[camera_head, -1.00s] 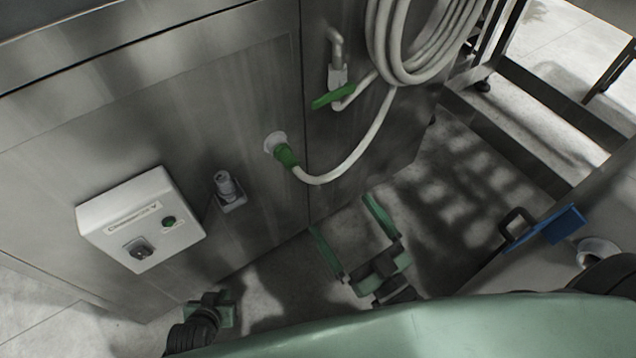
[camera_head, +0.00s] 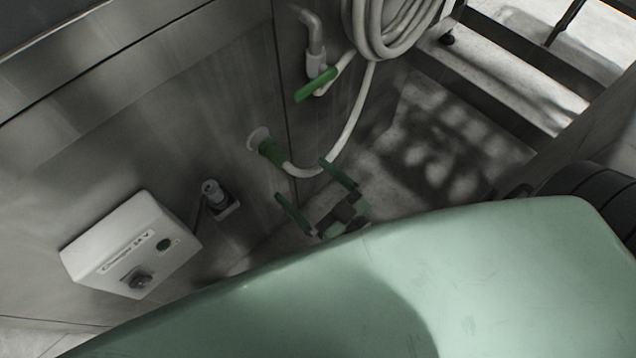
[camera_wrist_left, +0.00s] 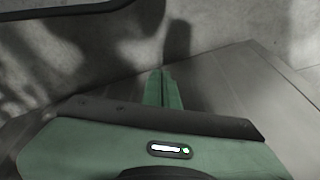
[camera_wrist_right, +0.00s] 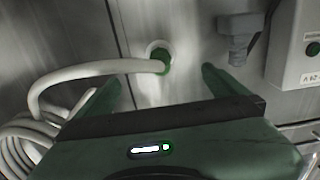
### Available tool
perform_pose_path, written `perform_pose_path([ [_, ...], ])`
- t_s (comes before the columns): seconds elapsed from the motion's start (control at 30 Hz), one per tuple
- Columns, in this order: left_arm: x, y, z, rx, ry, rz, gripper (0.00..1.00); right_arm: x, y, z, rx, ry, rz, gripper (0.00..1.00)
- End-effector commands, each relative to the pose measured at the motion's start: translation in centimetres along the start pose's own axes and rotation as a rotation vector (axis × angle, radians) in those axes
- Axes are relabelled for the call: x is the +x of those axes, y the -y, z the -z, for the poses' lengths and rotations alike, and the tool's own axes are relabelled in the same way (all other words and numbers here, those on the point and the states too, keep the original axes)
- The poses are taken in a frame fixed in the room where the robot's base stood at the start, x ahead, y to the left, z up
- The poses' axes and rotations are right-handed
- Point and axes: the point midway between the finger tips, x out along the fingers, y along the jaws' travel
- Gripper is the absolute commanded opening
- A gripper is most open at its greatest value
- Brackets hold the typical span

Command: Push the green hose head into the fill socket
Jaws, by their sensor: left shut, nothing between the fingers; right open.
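The green hose head (camera_head: 271,152) sits at the round white fill socket (camera_head: 258,137) on the steel panel, with its white hose (camera_head: 301,172) curving away to the right. How deep it sits I cannot tell. My right gripper (camera_head: 308,180) is open and empty, just in front of and below the hose head. In the right wrist view the hose head (camera_wrist_right: 162,62) and socket (camera_wrist_right: 157,48) lie ahead, between the lines of the two open fingers (camera_wrist_right: 152,84). My left gripper shows only in the left wrist view (camera_wrist_left: 161,76), shut and empty, facing bare floor and panel.
A white control box (camera_head: 130,243) and a small grey fitting (camera_head: 219,197) stick out from the panel at left. A tap with a green lever (camera_head: 315,85) and the coiled hose (camera_head: 392,25) are above right. Shadowed floor lies at right.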

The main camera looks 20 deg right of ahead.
Motion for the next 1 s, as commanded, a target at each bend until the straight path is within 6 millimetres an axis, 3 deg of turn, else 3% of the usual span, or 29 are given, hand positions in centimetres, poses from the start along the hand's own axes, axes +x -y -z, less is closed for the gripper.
perform_pose_path([
  [0.2, -2.2, 0.1, 1.3, -0.002, -0.017, 0.002, 0.0, 2.8, 0.0, -0.1, 0.0, -0.004, -0.001, 1.0],
  [0.5, -1.0, 0.1, 0.5, -0.001, -0.003, 0.001, 0.0, 6.0, 0.0, 0.1, 0.0, -0.002, 0.0, 1.0],
  [1.0, -0.4, 0.0, 0.1, 0.0, -0.001, 0.001, 0.0, 7.4, 0.1, 0.0, 0.0, -0.001, 0.001, 1.0],
])
